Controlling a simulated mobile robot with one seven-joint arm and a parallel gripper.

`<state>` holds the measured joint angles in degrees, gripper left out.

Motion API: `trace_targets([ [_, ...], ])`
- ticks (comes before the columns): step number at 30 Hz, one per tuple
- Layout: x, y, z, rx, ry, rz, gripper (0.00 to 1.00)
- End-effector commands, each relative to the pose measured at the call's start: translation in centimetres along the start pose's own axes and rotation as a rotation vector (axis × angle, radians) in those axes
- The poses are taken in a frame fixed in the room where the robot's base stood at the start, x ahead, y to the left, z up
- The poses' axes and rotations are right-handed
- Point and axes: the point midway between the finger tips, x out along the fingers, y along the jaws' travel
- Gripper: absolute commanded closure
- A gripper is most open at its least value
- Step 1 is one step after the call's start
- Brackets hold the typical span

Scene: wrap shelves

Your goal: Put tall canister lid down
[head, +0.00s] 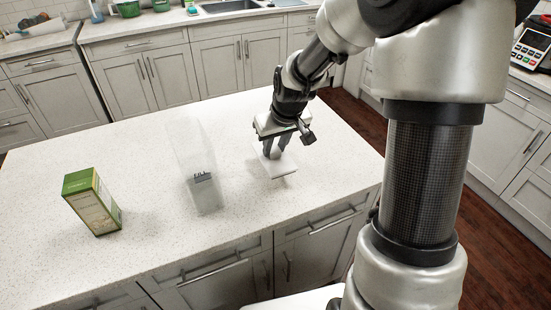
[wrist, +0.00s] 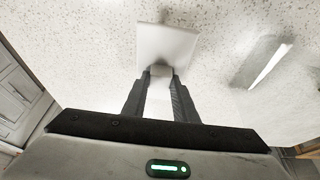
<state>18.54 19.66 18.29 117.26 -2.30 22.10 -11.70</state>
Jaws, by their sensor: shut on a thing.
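The tall canister lid (head: 279,164) is a white, square, flat piece under my gripper (head: 277,152). My gripper points down and is shut on the lid, over the right part of the island counter. In the wrist view the lid (wrist: 166,48) shows beyond the fingertips of my gripper (wrist: 160,72). I cannot tell for sure whether the lid touches the counter. The tall clear canister (head: 196,165) stands open to the left of my gripper, with something dark and pale low inside it. Part of the canister also shows at the right of the wrist view (wrist: 265,65).
A green box (head: 92,202) stands at the left of the white speckled island counter (head: 150,150). The counter between box and canister is clear. The counter's front edge lies close below the lid.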

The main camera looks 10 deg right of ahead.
Motion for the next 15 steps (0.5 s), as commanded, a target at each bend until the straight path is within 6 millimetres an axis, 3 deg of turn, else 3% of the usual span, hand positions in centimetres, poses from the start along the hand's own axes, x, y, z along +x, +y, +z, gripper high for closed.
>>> trace_targets([
  [9, 3.4, -0.1, 1.5, 0.0, -0.001, -0.001, 0.98],
  [15, 3.5, 0.0, 1.4, 0.0, 0.001, 0.0, 0.98],
])
